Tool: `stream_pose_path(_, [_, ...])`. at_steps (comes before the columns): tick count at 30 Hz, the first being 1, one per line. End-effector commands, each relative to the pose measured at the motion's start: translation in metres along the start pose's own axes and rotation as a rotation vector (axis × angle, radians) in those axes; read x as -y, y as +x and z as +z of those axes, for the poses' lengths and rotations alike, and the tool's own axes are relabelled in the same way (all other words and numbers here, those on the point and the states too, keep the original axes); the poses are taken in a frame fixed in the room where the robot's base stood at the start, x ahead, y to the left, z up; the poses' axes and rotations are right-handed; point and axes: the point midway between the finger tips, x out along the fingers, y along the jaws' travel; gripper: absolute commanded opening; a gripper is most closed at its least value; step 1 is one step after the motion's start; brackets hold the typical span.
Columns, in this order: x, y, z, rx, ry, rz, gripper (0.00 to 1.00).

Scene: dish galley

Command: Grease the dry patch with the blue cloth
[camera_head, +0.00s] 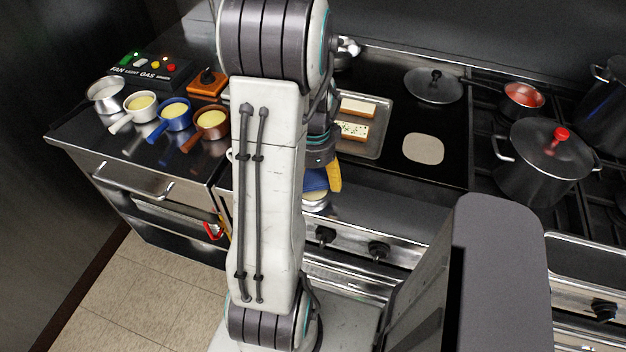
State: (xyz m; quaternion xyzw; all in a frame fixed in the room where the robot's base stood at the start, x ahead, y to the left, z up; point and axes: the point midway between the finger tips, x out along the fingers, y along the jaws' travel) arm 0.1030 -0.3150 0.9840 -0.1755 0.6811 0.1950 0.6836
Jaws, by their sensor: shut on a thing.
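The dry patch (423,148) is a pale, rounded area on the right part of the black hotplate (400,180). The blue cloth (314,180) shows just right of my upright arm link, at the hotplate's front edge. My gripper (328,184) has one yellow finger in view and is shut on the blue cloth. It is to the left of the dry patch and nearer the front, apart from it. The arm hides the other finger and part of the cloth. A small pale round thing (315,199) shows partly just below the cloth; I cannot tell what it is.
A metal tray (375,148) with two pale blocks lies left of the patch. A lid (433,86) lies behind it. A lidded pot (540,170) and a red-filled pan (523,97) stand right. White (140,107), blue (174,116) and brown (211,123) pans stand left.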

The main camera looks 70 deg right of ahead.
Motion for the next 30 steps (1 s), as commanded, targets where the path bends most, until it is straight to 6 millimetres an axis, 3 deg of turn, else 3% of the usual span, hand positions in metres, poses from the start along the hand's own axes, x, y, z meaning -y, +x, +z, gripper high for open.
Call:
stream_pose_path(18, [-0.001, -0.046, 0.000, -0.001, 0.000, -0.002, 0.53])
stream_pose_path(30, [-0.001, -0.047, 0.000, 0.000, 0.000, -0.001, 0.53])
